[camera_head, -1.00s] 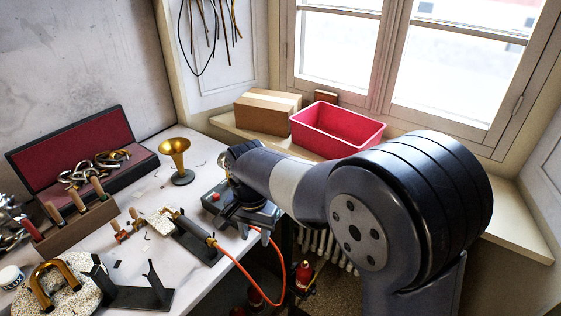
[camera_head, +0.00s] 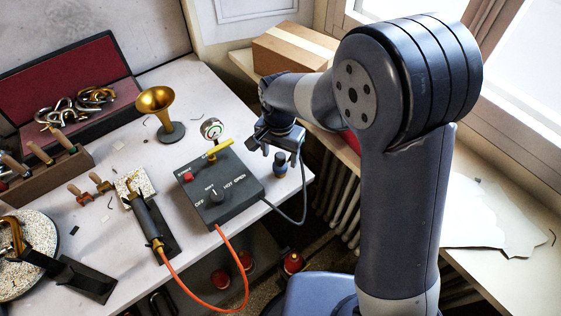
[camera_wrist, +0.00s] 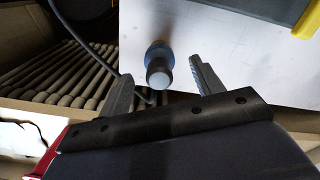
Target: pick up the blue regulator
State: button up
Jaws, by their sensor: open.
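The blue regulator (camera_head: 280,165) is a small upright cylinder with a dark blue body. It stands near the right edge of the white bench, beside the dark control box. In the wrist view the regulator (camera_wrist: 158,64) shows from above, with a pale grey round top, a dark shaft and a blue ring. My gripper (camera_head: 279,146) is open and empty just above it. In the wrist view the jaws (camera_wrist: 161,76) point toward it, one finger on each side, with gaps visible. Whether its top is between the fingers in depth, I cannot tell.
A grey cable (camera_head: 304,196) loops over the bench edge by the regulator. An orange hose (camera_head: 235,262) hangs in front.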

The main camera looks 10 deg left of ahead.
jog(key=shift+f, duration=1.65)
jog(key=c, duration=1)
jog(key=shift+o, duration=0.2)
jog(key=shift+r, duration=0.1)
